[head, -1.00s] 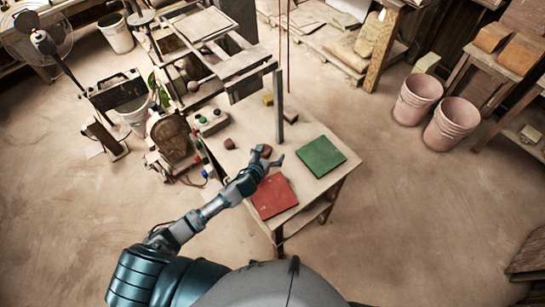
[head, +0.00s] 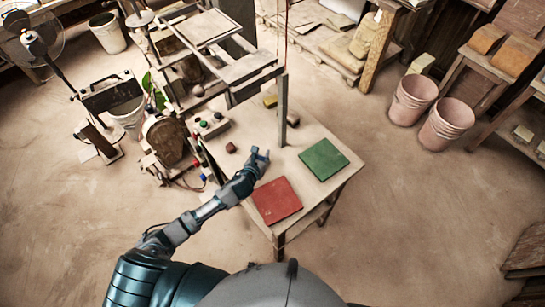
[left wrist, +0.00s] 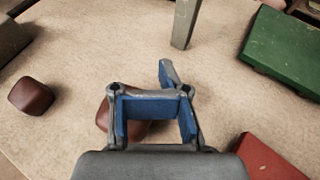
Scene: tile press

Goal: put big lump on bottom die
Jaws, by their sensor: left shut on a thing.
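My left gripper (head: 262,156) is low over the table, between the red tile and a small brown lump (head: 231,147). In the left wrist view its blue-padded fingers (left wrist: 156,112) are shut on a reddish-brown lump (left wrist: 112,118), partly hidden behind them. The other, free lump (left wrist: 30,96) sits on the table to the left. I cannot tell surely which lump is bigger. The press (head: 245,68), with its frame and flat plates, stands at the table's back; I cannot make out which plate is the bottom die. My right gripper is not in view.
A red tile (head: 276,201) and a green tile (head: 323,160) lie on the table. A grey post (head: 282,110) stands behind the gripper. A button box (head: 211,125) is at the table's left edge. Pink buckets (head: 446,124) stand on the floor at right.

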